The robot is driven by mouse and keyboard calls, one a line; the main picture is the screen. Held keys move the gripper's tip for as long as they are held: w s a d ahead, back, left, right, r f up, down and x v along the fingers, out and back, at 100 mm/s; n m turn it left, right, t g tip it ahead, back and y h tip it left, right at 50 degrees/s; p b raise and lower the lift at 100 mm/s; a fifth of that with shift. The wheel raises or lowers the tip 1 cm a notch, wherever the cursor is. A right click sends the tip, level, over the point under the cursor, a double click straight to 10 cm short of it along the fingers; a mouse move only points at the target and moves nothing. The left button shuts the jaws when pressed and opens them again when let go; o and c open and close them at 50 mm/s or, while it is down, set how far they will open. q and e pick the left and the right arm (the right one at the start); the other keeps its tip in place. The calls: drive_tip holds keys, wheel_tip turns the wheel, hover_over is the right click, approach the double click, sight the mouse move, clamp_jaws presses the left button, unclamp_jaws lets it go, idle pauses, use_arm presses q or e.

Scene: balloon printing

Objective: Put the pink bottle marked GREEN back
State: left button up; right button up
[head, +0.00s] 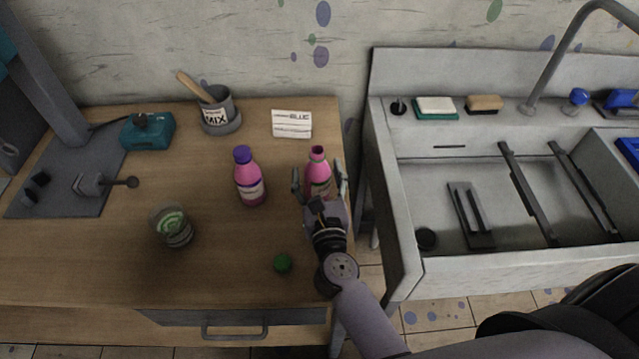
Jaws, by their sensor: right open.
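An uncapped pink bottle (317,170) stands upright near the right edge of the wooden table. Its label is mostly hidden by my right gripper, so I cannot read GREEN on it. My right gripper (319,182) is open, with one finger on each side of this bottle. I cannot tell whether the fingers touch it. A green cap (283,263) lies on the table to the left of my right wrist. A second pink bottle (249,180) with a purple cap stands to the left, apart from the gripper. My left gripper is not in view.
A glass (171,227) with green contents stands on the wooden table (110,270) at front left. Behind are a MIX pot (218,112), a note card (292,124) and a teal device (148,131). A sink (400,190) adjoins at right. The table's front middle is mostly clear.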

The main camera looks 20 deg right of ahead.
drive_tip(key=s+b, duration=0.1)
drive_tip(key=s, duration=0.2)
drive_tip(key=s+a+b, duration=0.1)
drive_tip(key=s, duration=0.3)
drive_tip(key=s+b, duration=0.2)
drive_tip(key=s, duration=0.1)
drive_tip(key=shift+s+a, duration=0.35)
drive_tip(key=shift+a, duration=0.05)
drive_tip(key=shift+s+a+r, duration=0.1)
drive_tip(key=shift+s+r, duration=0.05)
drive_tip(key=shift+s, duration=0.45)
